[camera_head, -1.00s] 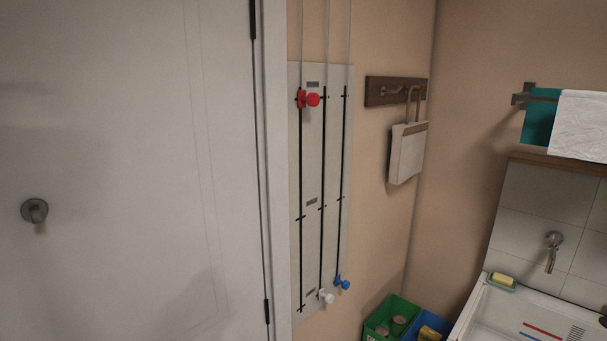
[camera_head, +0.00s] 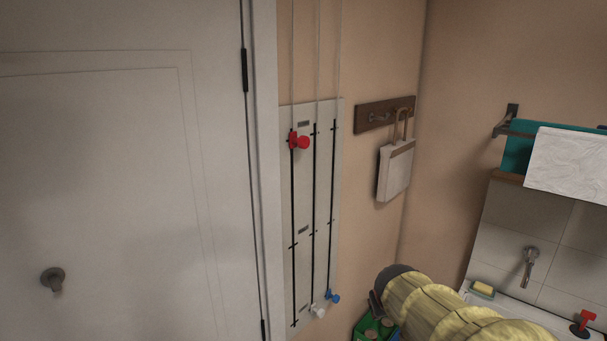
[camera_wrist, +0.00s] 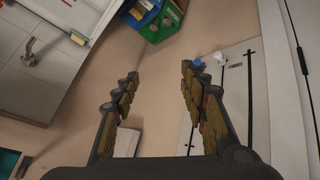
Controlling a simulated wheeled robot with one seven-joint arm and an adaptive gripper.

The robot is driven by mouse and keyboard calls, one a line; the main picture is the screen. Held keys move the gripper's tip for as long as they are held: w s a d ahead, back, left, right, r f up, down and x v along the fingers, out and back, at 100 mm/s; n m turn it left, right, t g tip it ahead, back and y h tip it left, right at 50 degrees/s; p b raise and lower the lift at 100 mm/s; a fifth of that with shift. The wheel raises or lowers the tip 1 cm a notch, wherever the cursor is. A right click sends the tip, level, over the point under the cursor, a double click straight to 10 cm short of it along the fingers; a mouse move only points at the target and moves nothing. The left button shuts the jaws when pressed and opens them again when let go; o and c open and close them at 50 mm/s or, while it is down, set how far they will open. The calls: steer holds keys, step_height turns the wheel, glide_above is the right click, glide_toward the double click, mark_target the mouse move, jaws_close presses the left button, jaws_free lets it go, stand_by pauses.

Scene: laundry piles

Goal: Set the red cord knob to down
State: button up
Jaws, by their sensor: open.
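The red cord knob (camera_head: 301,142) sits near the top of the left black slot on the grey wall panel (camera_head: 303,180). The white knob (camera_head: 318,309) and blue knob (camera_head: 334,297) sit near the bottoms of the middle and right slots. In the head view my yellow-sleeved arm is at the lower right, well below and right of the red knob, with my gripper mostly hidden. In the wrist view my gripper (camera_wrist: 159,75) is open with nothing between its fingers. The white and blue knobs show beyond its right finger. I cannot clearly make out the red knob there.
A white door (camera_head: 120,180) is left of the panel. A wooden hook rail (camera_head: 366,117) with a hanging white bag (camera_head: 396,172) is to its right. A green crate (camera_head: 372,328) stands below. A sink (camera_head: 510,305) and towels (camera_head: 570,165) are at the right.

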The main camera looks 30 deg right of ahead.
steer(key=w+d+r+n+t+p, duration=0.2)
steer(key=w+d+r+t, duration=0.3)
steer(key=w, duration=0.3)
steer(key=w+d+r+n+t+p, duration=0.1)
steer(key=w+d+r+t+p, duration=0.2)
steer(key=w+r, duration=0.45)
steer(key=w+a+r+n+t+y, duration=0.2)
steer(key=a+r+n+y, duration=0.15)
steer(key=a+y, duration=0.35)
steer(key=w+a+r+n+t+y, duration=0.2)
steer(key=a+r+y, duration=0.3)
steer(key=a, duration=0.3)
steer(key=x, duration=0.7)
steer(key=shift+w+a, duration=0.15)
steer(key=c, duration=0.3)
steer(key=c, duration=0.8)
jaws_close()
